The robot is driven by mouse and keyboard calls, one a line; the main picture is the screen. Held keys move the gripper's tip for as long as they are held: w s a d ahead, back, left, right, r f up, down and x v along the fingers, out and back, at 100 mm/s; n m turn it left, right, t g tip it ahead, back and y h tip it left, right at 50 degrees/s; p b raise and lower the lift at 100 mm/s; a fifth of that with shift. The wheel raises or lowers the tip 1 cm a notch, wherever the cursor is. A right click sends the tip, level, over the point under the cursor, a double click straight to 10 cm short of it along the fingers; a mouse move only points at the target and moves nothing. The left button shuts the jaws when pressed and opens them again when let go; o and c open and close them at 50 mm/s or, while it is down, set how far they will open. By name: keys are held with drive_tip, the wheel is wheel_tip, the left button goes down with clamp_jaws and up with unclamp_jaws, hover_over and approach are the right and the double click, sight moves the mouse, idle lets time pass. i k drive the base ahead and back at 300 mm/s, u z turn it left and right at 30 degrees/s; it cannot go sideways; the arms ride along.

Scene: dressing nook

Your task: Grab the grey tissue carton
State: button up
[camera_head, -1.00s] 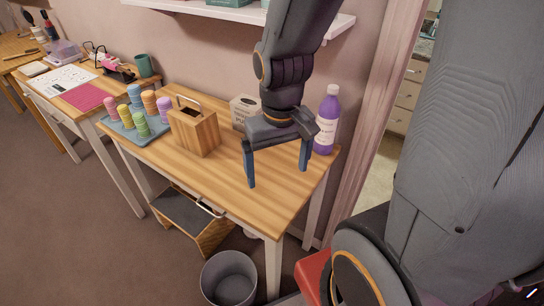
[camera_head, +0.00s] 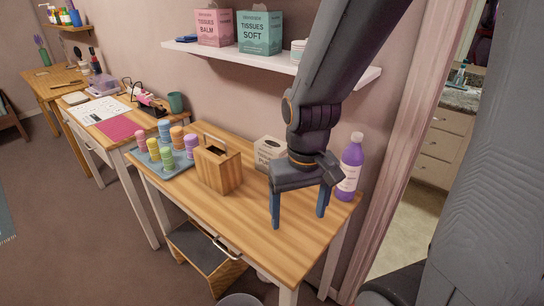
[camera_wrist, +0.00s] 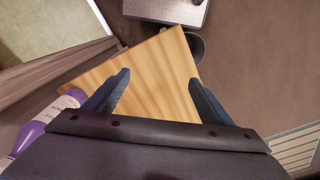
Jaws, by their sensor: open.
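A pale grey carton (camera_head: 267,152) with dark print and a dark opening stands upright at the back of the wooden table, against the wall. My gripper hides part of its right side, and it does not show in the wrist view. My gripper (camera_head: 298,218) is open and empty, pointing down over the table's right part, in front and to the right of the carton. In the wrist view my gripper (camera_wrist: 160,80) has its fingers spread above bare tabletop.
A wooden caddy (camera_head: 218,168) stands left of the carton, and a purple bottle (camera_head: 350,168) right of my gripper. A tray (camera_head: 178,167) holds several coloured tubs. A shelf (camera_head: 232,55) above bears a pink carton (camera_head: 214,27) and a teal carton (camera_head: 259,33). The table's front is clear.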

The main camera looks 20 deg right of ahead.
sight(267, 148)
drive_tip(key=k, duration=0.5)
drive_tip(key=z, duration=1.05)
drive_tip(key=k, duration=0.65)
drive_tip(key=u, duration=1.05)
drive_tip(key=i, duration=1)
